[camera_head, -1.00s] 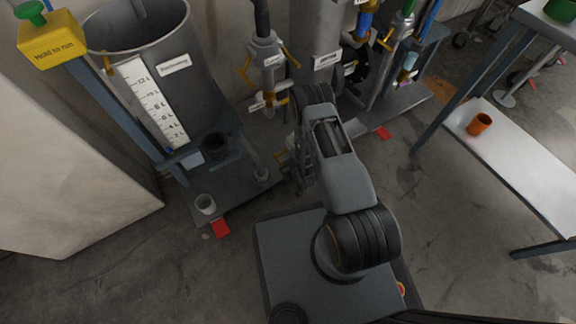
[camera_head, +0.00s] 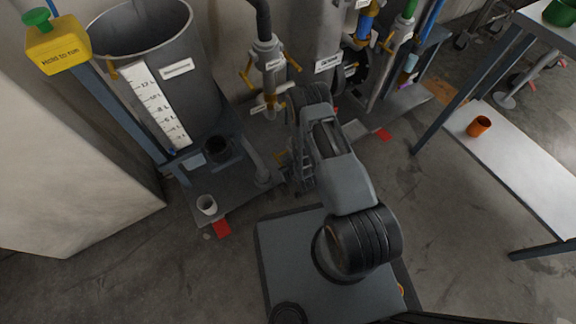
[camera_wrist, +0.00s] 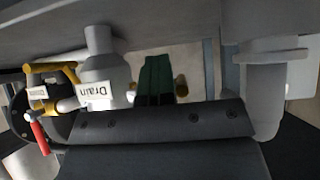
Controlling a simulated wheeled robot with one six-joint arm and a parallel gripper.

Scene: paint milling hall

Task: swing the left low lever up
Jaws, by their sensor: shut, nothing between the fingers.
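My gripper (camera_wrist: 153,82) shows in the wrist view as two dark green fingers pressed together, with nothing between them. In the head view it is hidden behind my arm. A grey valve body with a Drain label (camera_wrist: 94,93) is left of the fingers, its label upside down. Further left are a yellow lever (camera_wrist: 55,70) and a red-tipped handle (camera_wrist: 38,134). A short yellow piece (camera_wrist: 181,88) is just right of the fingers; I cannot tell whether they touch. In the head view, a low yellow lever with a white tag (camera_head: 262,107) sits beneath the left valve (camera_head: 270,65). My arm covers part of this area.
A grey tank (camera_head: 165,55) with a level scale (camera_head: 150,105) stands left, behind a yellow Hold to run box (camera_head: 58,45). A bench with an orange cup (camera_head: 479,126) is right; floor between is clear.

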